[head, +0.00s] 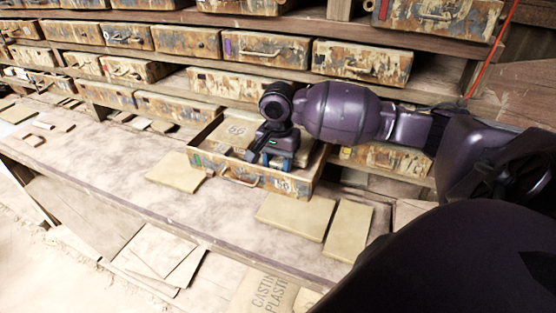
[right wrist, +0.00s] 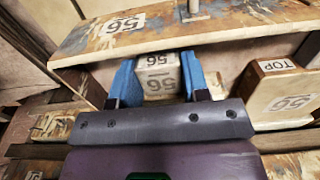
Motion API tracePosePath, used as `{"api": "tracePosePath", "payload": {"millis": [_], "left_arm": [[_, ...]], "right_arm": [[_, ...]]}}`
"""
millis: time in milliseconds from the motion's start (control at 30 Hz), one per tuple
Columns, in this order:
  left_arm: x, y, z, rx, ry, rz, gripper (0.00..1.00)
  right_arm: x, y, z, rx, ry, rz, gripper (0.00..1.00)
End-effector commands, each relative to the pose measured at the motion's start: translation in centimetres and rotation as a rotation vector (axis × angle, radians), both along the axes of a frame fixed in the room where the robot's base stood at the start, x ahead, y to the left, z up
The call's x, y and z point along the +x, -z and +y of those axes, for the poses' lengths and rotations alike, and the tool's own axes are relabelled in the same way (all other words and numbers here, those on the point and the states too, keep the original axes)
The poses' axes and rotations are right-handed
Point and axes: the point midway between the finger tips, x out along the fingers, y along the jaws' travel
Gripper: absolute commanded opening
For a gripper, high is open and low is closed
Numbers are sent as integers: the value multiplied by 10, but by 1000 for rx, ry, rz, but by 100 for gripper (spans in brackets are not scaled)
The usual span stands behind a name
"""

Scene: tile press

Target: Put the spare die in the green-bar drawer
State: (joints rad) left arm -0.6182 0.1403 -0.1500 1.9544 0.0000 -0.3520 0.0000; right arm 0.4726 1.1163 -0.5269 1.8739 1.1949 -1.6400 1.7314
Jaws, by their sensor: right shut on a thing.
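My right gripper (head: 281,160) is over an open, pulled-out drawer (head: 232,170); a small green bar (head: 195,160) shows on the left of its front. In the right wrist view, the gripper (right wrist: 160,82) has its blue fingers shut on the spare die (right wrist: 157,83), a pale block marked 56. The drawer front (right wrist: 185,30), also marked 56, runs just beyond the die. I cannot tell whether the die touches the drawer floor. In the head view the die is hidden by the gripper. My left gripper is not in view.
A second block (right wrist: 285,92) marked TOP and 56 stands right of the die. Flat tan boards (head: 295,215) lie on the bench in front of the drawer, another (head: 176,172) to its left. Shut drawers (head: 268,48) fill the shelves behind. The bench at left is mostly clear.

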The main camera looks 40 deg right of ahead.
Motion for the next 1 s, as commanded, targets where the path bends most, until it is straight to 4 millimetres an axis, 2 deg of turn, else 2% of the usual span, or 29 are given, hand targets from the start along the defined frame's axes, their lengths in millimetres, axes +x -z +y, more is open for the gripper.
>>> {"api": "tracePosePath", "payload": {"millis": [667, 700, 867, 1000], "left_arm": [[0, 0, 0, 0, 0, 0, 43], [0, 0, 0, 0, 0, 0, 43], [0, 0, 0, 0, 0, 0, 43], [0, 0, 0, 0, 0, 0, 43]], "right_arm": [[1, 9, 0, 0, 0, -2, 0], [1, 9, 0, 0, 0, -2, 48], [0, 9, 0, 0, 0, -1, 72], [0, 9, 0, 0, 0, -1, 72]]}}
